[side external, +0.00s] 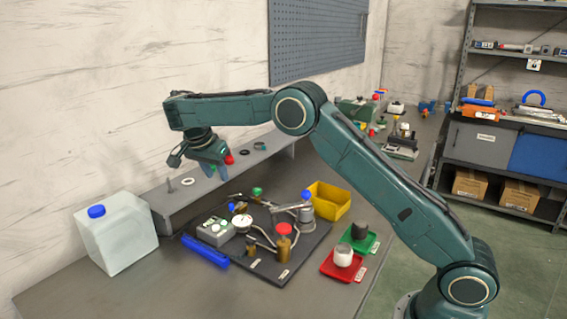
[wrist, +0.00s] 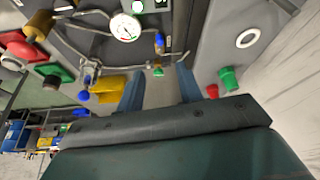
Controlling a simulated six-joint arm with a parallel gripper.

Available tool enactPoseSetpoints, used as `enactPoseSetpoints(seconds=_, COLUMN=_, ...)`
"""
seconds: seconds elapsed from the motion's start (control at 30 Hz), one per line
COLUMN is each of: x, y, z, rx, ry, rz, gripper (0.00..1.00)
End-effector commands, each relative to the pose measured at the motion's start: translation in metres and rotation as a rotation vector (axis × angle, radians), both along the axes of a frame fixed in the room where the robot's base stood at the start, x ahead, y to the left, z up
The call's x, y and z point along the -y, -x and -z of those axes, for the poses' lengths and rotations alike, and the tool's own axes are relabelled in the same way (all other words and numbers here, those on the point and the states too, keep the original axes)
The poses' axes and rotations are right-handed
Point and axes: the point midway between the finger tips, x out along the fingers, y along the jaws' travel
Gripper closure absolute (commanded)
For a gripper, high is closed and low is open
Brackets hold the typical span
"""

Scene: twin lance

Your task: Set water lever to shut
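My gripper (side external: 215,172) is open and empty, high above the back of the bench; in the wrist view its two blue fingers (wrist: 158,82) are apart. Below it lies a dark board (side external: 262,266) with pipes, a round gauge (side external: 242,223) and valves. A blue handle (side external: 232,207) sits next to the gauge and also shows in the wrist view (wrist: 159,42). A green knob (side external: 257,191) stands at the board's back edge, between the fingers in the wrist view (wrist: 158,71). Another blue knob (side external: 306,195) tops a metal fitting. I cannot read which one is the water lever.
A red-topped brass valve (side external: 284,232) and a grey box (side external: 215,232) stand on the board. A yellow bin (side external: 330,203), red tray (side external: 342,270) and green tray (side external: 363,242) are to the right. A white jug (side external: 118,236) stands left. A raised shelf (side external: 200,194) runs behind.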

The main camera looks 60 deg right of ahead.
Motion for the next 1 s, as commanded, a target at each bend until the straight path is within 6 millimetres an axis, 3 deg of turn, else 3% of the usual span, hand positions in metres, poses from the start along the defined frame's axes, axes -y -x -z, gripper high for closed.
enactPoseSetpoints(seconds=0.37, x=0.010, y=-0.001, z=0.022, rx=-0.003, ry=0.000, rz=0.000, gripper=0.64)
enactPoseSetpoints(seconds=1.0, x=0.044, y=-0.007, z=0.109, rx=-0.003, ry=-0.002, rz=0.001, gripper=0.64)
